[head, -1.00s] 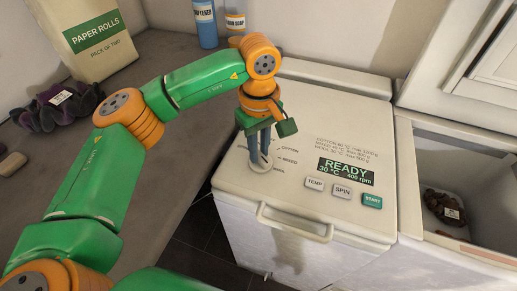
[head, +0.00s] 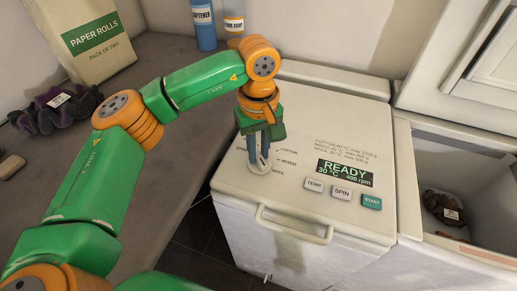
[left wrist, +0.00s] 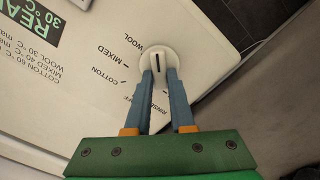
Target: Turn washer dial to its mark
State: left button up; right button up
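The washer dial (head: 259,167) is a round white knob on the near left of the white washer's top (head: 300,115). In the left wrist view the dial (left wrist: 158,53) shows a raised grip with a short dark line. The line runs nearly up and down in that picture. Labels MIXED, WOOL and COTTON with tick marks lie to its left. My left gripper (left wrist: 160,75) points down at the dial, its two blue-grey fingers close on either side of the raised grip. It appears shut on it. The fingers hide part of the dial in both views. My right gripper is not in view.
The display (head: 344,172) reads READY, with TEMP, SPIN and START (head: 371,202) buttons below. A handle (head: 294,225) is on the front edge. An open toploader (head: 470,155) with a dark item inside stands right. A dark cloth (head: 58,108) and paper rolls pack (head: 88,38) are on the left counter.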

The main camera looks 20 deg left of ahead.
aim_at(258, 155)
pick_arm(q)
jog(key=o, duration=0.4)
jog(key=shift+r, duration=0.15)
notch_tip(258, 155, up, 7)
jog(key=shift+f, duration=0.1)
